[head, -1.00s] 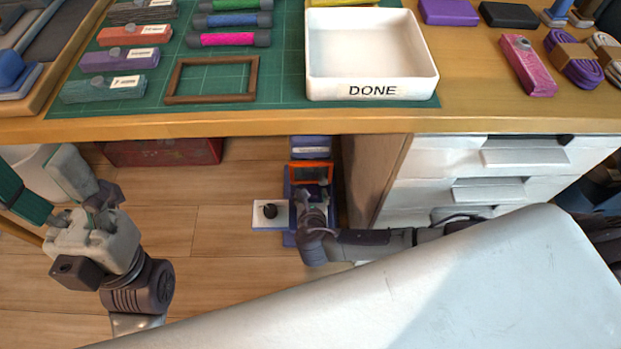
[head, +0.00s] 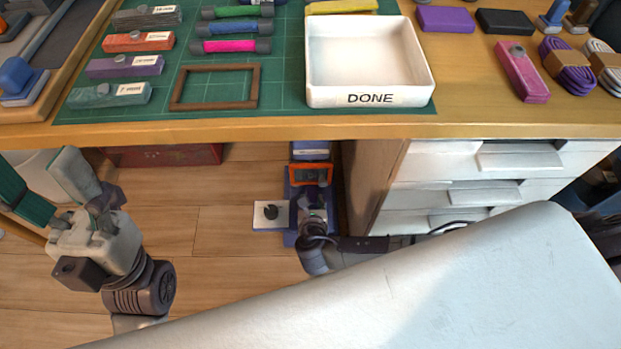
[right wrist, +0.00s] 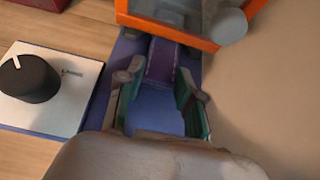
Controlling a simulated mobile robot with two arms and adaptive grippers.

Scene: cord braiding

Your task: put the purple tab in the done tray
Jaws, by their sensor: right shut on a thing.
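In the right wrist view a purple tab (right wrist: 161,62), a flat strip with paler edges, lies between the green-padded fingers of my right gripper (right wrist: 158,88). The gripper is shut on it. The tab's far end meets an orange-framed device (right wrist: 165,35) on a blue base; I cannot tell whether it is inside. In the head view my right gripper (head: 313,200) is low, below the table edge, and the tab is not clear there. The white done tray (head: 424,75) stands empty on the table. My left gripper (head: 48,185) is open and empty at lower left.
The table's front edge (head: 250,130) overhangs my right gripper. White drawers (head: 440,163) stand to its right. A black knob on a white plate (head: 263,222) is to its left. A labelled purple bar (head: 110,68) lies among others on the green mat.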

